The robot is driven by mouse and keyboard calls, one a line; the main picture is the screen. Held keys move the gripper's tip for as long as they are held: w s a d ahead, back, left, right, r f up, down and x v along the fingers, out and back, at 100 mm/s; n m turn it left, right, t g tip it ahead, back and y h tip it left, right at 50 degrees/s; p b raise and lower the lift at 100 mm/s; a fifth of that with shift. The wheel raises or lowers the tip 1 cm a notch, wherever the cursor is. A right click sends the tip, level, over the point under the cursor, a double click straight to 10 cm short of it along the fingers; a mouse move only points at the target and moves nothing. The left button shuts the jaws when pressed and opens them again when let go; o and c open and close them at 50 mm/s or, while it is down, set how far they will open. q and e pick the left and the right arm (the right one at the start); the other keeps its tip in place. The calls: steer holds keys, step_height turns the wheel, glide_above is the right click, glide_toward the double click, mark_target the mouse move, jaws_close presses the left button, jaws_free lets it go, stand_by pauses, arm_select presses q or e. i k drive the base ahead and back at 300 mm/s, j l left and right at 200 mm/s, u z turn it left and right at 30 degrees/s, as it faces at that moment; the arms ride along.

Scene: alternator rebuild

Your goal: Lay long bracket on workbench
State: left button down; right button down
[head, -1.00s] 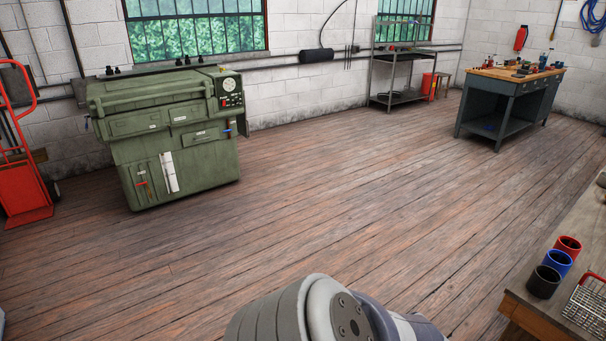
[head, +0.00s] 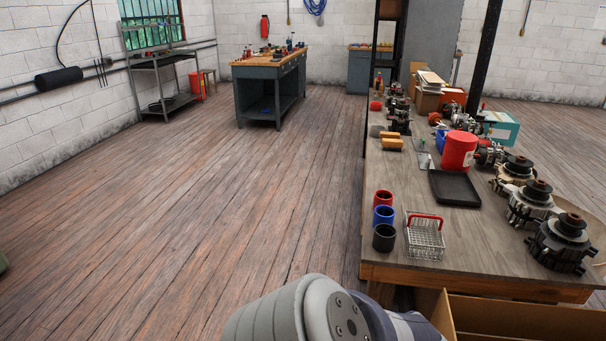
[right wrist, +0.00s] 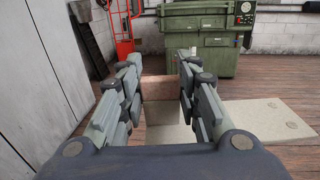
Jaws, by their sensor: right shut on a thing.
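In the right wrist view, my right gripper (right wrist: 162,95) is shut on a pale beige flat piece with holes, which looks like the long bracket (right wrist: 270,118). It reaches out to the right beyond the fingers, and part of it is hidden by the gripper. In the head view, a long wood-topped workbench (head: 400,240) stands at the right. A smaller blue-grey bench with a wooden top (head: 250,70) stands farther back. Neither gripper shows in the head view, and my left gripper is in no view.
The near workbench holds red, blue and black cups (head: 384,238), a wire basket (head: 425,240), a black tray (head: 455,188), a red bucket (head: 460,150) and several alternators (head: 562,240). An open cardboard box (head: 520,318) is at its front. The floor to the left is clear.

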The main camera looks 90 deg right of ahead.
mark_target(396, 170)
steer(key=i+l+z, duration=0.2)
steer(key=z, duration=0.3)
steer(key=i+l+z, duration=0.1)
steer(key=z, duration=0.35)
steer(key=i+z, duration=0.3)
steer(key=z, duration=0.2)
steer(key=i+l+z, duration=0.15)
steer(key=i+z, duration=0.6)
steer(key=i, duration=0.15)
steer(key=i+j+z, duration=0.1)
steer(key=i+z, duration=0.3)
steer(key=i+l+z, duration=0.1)
steer(key=i+z, duration=0.6)
steer(key=z, duration=0.2)
steer(key=i+j+z, duration=0.15)
steer(key=i+z, duration=0.2)
steer(key=z, duration=0.15)
steer(key=i+z, duration=0.5)
steer(key=k, duration=0.05)
